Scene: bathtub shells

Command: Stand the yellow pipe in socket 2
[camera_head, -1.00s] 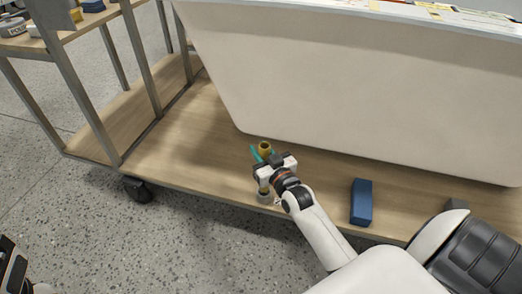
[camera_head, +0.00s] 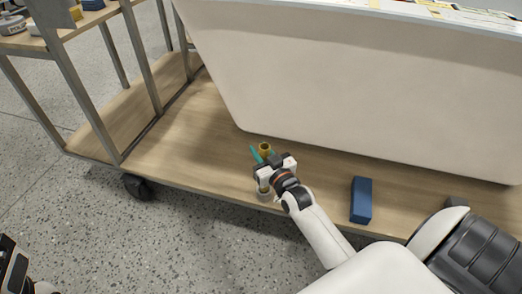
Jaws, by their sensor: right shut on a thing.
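My right gripper (camera_head: 266,162) is shut on the yellow pipe over the lower wooden shelf. A grey ring-like socket (camera_head: 265,194) shows directly below the gripper, near the shelf's front edge. A bit of yellow shows just above this socket, but the gripper hides most of the pipe, so I cannot tell how deep it sits. I cannot read a number on the socket. Of my left arm, only a part shows at the lower left; its gripper is out of view.
A teal strip (camera_head: 255,154) shows beside the fingers. A blue block (camera_head: 361,200) stands on the wooden shelf (camera_head: 180,140) to the right. The large white tub shell (camera_head: 350,90) rises behind the gripper. A cart with metal posts (camera_head: 94,110) stands at the left.

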